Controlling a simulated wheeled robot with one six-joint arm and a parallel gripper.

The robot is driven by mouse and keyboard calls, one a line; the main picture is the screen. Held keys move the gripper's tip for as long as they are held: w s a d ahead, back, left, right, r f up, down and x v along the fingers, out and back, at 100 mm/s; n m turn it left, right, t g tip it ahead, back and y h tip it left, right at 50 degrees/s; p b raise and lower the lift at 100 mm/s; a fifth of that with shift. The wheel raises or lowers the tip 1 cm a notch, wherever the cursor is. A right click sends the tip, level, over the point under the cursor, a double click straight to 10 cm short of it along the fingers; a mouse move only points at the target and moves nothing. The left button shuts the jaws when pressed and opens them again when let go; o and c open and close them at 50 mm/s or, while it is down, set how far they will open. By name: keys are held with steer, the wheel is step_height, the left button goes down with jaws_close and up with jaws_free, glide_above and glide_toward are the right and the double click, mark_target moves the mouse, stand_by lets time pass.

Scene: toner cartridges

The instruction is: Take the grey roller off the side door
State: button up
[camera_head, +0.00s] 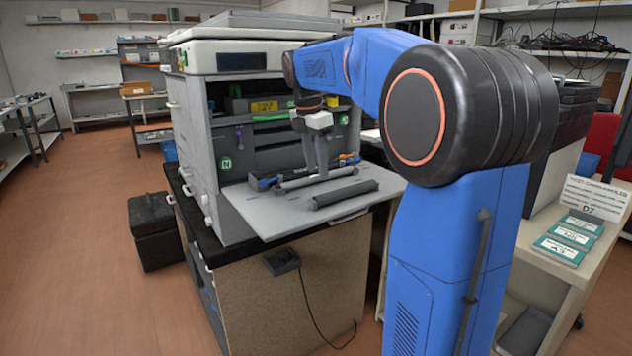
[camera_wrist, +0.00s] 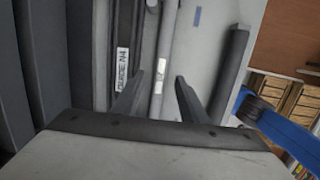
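The printer's side door (camera_head: 262,213) is folded down flat like a shelf. A light grey roller (camera_head: 296,184) lies on it near the printer opening; in the wrist view this roller (camera_wrist: 166,45) has a white label. A thicker dark grey roller (camera_head: 345,194) lies nearer the door's outer edge, and also shows at right in the wrist view (camera_wrist: 230,72). My gripper (camera_head: 322,170) points down over the light grey roller. In the wrist view its two fingers (camera_wrist: 158,82) stand apart, with the light grey roller between them. I cannot tell the height left.
The printer's open bay (camera_head: 265,135) with green and purple parts stands behind the door. A dark guide bar with a white label (camera_wrist: 122,68) runs beside the left finger. A blue-ended part (camera_head: 262,182) lies at the bay's lower edge. The door's front left area is clear.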

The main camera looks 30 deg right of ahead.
steer(key=shift+d+f, duration=0.2)
steer(key=shift+f, duration=0.7)
jaws_close()
